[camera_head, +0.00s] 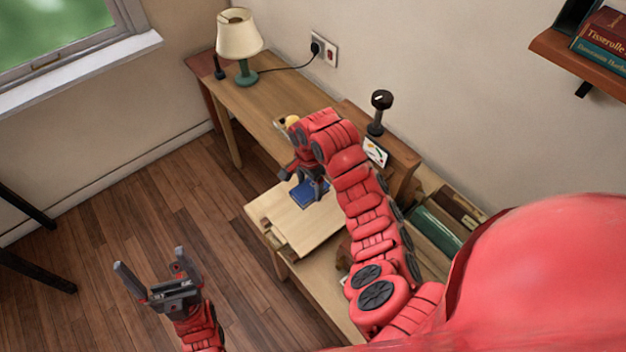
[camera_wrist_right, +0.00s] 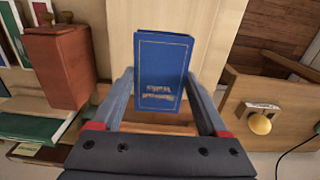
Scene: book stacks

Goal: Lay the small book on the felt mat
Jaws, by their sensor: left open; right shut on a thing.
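The small blue book (camera_head: 307,192) with gold lettering is at my right gripper (camera_head: 314,188), over a pale wooden board on the desk. In the right wrist view, the book (camera_wrist_right: 162,65) sits between the two fingers of my right gripper (camera_wrist_right: 160,76), which is shut on it. I cannot tell whether the book touches the board. My left gripper (camera_head: 149,262) is open and empty over the floor, left of the desk. I cannot make out a felt mat in either view; my right arm hides part of the desk.
The pale board (camera_head: 312,218) lies at the desk's front. A lamp (camera_head: 240,42) stands at the far end. A dark-handled stamp (camera_head: 379,112) stands behind my right arm. A green book (camera_head: 435,229) lies further right. A round brass knob (camera_wrist_right: 260,124) shows in the wrist view.

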